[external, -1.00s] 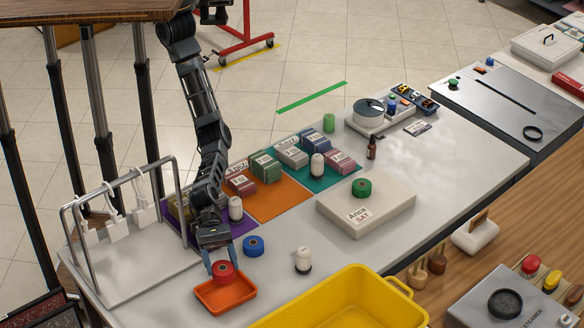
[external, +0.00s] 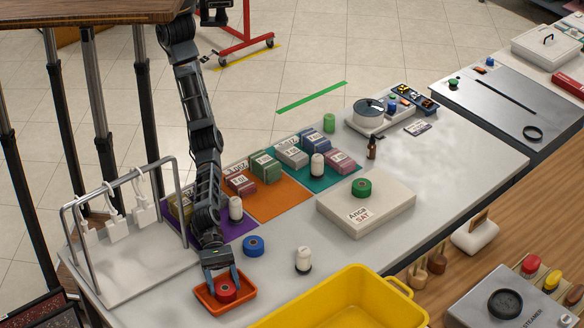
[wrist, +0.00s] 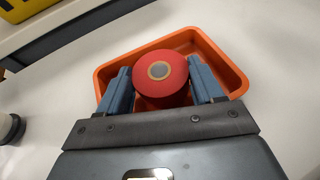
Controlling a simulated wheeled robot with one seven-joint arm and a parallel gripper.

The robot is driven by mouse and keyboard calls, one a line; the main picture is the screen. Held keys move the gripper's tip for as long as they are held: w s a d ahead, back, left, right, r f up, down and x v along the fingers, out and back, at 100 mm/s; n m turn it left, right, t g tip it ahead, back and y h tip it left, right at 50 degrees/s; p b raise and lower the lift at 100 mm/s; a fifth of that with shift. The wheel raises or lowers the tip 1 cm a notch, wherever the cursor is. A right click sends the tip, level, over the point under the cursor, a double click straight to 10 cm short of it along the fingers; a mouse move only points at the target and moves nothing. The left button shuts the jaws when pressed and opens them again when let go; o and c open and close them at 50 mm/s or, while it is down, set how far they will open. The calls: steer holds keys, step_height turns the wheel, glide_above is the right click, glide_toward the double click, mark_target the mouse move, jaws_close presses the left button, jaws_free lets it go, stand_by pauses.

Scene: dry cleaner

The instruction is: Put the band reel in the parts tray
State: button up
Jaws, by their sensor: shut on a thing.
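The red band reel (external: 226,290) is between the fingers of my gripper (external: 223,283), low inside the orange parts tray (external: 246,303). In the wrist view, my gripper (wrist: 160,88) has one blue finger on each side of the red reel (wrist: 158,72), shut on it. The orange tray (wrist: 215,47) surrounds the reel there. I cannot tell whether the reel touches the tray floor.
A blue reel (external: 253,246) and a white spool (external: 303,260) stand near the tray on the grey counter. A yellow bin (external: 340,312) is to the right. A wire rack (external: 120,215) stands to the left. A green reel (external: 361,187) sits on a white box.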

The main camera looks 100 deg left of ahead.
steer(key=o, duration=1.1)
steer(key=shift+f, duration=0.1)
steer(key=shift+c, duration=0.2)
steer(key=shift+a+r, duration=0.1)
steer(key=shift+r, duration=0.15)
steer(key=p+v, duration=0.2)
steer(key=v, duration=0.9)
steer(key=shift+s+a+r, duration=0.1)
steer(key=shift+a+r, duration=0.1)
steer(key=shift+a, duration=0.15)
